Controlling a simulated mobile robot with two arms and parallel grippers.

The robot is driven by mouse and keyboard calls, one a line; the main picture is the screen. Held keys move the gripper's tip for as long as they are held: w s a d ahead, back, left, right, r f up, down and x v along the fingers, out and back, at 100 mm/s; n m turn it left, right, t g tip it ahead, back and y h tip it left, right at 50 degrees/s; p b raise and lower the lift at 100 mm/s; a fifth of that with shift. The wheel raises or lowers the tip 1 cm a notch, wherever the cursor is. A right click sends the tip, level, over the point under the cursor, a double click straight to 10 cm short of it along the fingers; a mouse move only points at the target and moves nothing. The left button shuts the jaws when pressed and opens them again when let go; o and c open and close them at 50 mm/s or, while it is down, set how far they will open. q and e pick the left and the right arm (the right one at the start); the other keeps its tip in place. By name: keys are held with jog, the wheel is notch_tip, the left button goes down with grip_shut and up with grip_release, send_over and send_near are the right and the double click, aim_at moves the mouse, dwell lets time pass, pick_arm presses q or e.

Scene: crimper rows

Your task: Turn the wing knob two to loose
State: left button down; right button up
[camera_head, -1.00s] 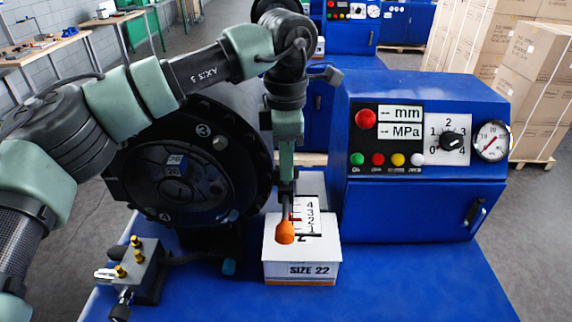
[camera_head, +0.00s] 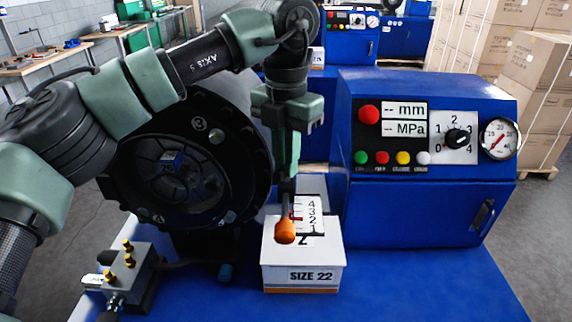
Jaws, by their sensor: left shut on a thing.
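The orange wing knob (camera_head: 285,231) sits over the white unit (camera_head: 303,272) marked SIZE 22. A black 2 shows partly behind the knob, and a 1-to-4 scale (camera_head: 312,213) with a red mark stands just behind. My left gripper (camera_head: 287,207) points straight down from above and is shut on the orange knob. Its fingertips and the knob's wings are hard to make out at this size. My right gripper is not in the head view.
A blue machine cabinet (camera_head: 420,215) with buttons, a dial (camera_head: 457,137) and a gauge (camera_head: 499,138) stands close on the right. A large black wheel (camera_head: 165,205) stands left. A brass-fitted valve block (camera_head: 127,268) is front left. The blue bench is clear at front right.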

pick_arm(q)
jog(key=n+b, duration=0.1)
jog(key=n, duration=0.2)
jog(key=shift+n, duration=0.3)
jog(key=shift+n+b, duration=0.55)
jog(key=shift+n, duration=0.95)
jog(key=c, duration=1.5)
grip_release()
jog(key=shift+r, duration=0.1)
notch_tip(320, 180, up, 8)
jog(key=shift+f, duration=0.15)
